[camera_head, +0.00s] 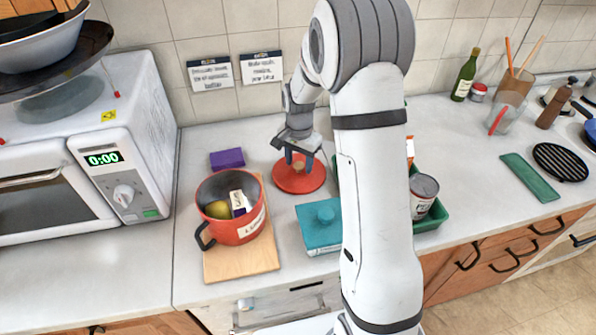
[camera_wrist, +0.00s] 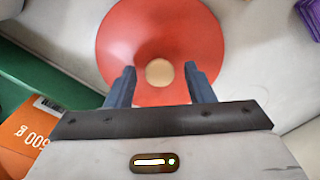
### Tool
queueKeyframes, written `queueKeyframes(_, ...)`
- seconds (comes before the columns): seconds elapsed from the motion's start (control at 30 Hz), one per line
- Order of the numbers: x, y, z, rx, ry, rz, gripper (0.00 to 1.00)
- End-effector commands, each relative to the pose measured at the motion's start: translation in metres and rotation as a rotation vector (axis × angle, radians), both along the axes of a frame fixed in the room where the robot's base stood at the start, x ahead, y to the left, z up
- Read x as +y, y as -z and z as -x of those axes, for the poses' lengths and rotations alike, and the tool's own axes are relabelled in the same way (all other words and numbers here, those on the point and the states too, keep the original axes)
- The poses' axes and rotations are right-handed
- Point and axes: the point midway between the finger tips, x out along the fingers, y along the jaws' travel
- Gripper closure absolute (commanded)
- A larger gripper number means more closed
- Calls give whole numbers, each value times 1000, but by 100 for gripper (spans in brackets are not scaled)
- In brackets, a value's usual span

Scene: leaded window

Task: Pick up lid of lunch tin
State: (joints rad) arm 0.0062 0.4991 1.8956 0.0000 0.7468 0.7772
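A round red lid (camera_head: 299,182) with a pale wooden knob lies flat on the counter, behind and right of a red pot (camera_head: 225,237) with a partly readable label. In the wrist view the lid (camera_wrist: 125,40) fills the top middle, its knob (camera_wrist: 159,72) near its centre. My gripper (camera_head: 297,160) is over the lid, pointing down. In the wrist view my gripper (camera_wrist: 160,72) is open, with one finger on each side of the knob and a gap to both. I cannot tell how far the fingertips are above the lid.
The pot holds a yellow item and small boxes, and stands on a wooden board (camera_head: 245,264). A teal box (camera_head: 317,240) with a round knob is in front of the lid. A green tray (camera_head: 432,218) with a can (camera_head: 424,195) stands right. A purple block (camera_head: 227,159) lies left.

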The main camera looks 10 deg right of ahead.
Motion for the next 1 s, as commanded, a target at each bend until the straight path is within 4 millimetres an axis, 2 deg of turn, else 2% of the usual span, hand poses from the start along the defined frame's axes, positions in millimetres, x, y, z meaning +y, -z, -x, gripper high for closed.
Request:
queueKeyframes(0.07, 0, 0, 0, 0, 0, 0, 59)
queueKeyframes(0.5, -1, 0, 0, 0, 1, 0, 95)
queueKeyframes(0.77, -1, -3, 0, -1, 1, 0, 95)
queueKeyframes(0.87, -1, -13, -1, -4, 2, 0, 95)
queueKeyframes(1.0, -1, -39, -1, -6, 2, 1, 95)
